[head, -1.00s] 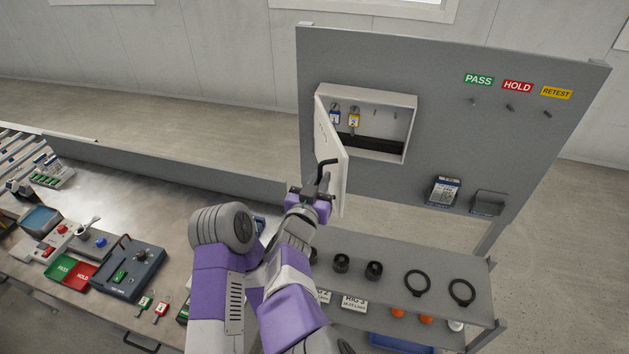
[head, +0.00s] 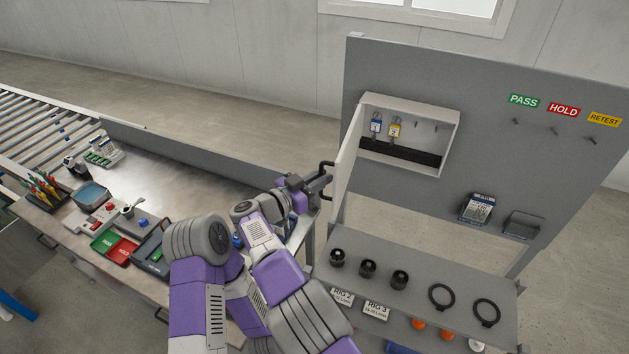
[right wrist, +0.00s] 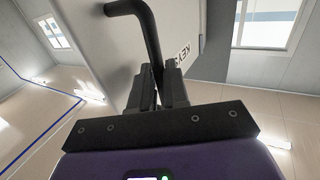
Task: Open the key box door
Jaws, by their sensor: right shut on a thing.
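The key box (head: 452,143) is a pale open-fronted cabinet on the grey panel. Its white door (head: 346,158) is hinged on the left side and stands open, swung out towards me and seen nearly edge-on. My right gripper (head: 317,184) is shut on the black bent door handle (head: 326,167). The right wrist view shows the handle (right wrist: 146,28) between my gripper's fingers (right wrist: 158,88), with part of the door lettering beside it. Inside the box hang a blue padlock (head: 376,126) and a yellow padlock (head: 395,128). My left gripper is not in view.
A shelf (head: 440,268) below the panel holds black round parts and rings. The workbench (head: 180,179) at left carries trays and devices. PASS, HOLD and RETEST labels (head: 563,109) sit above pegs at the panel's right. Floor is free beyond the panel.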

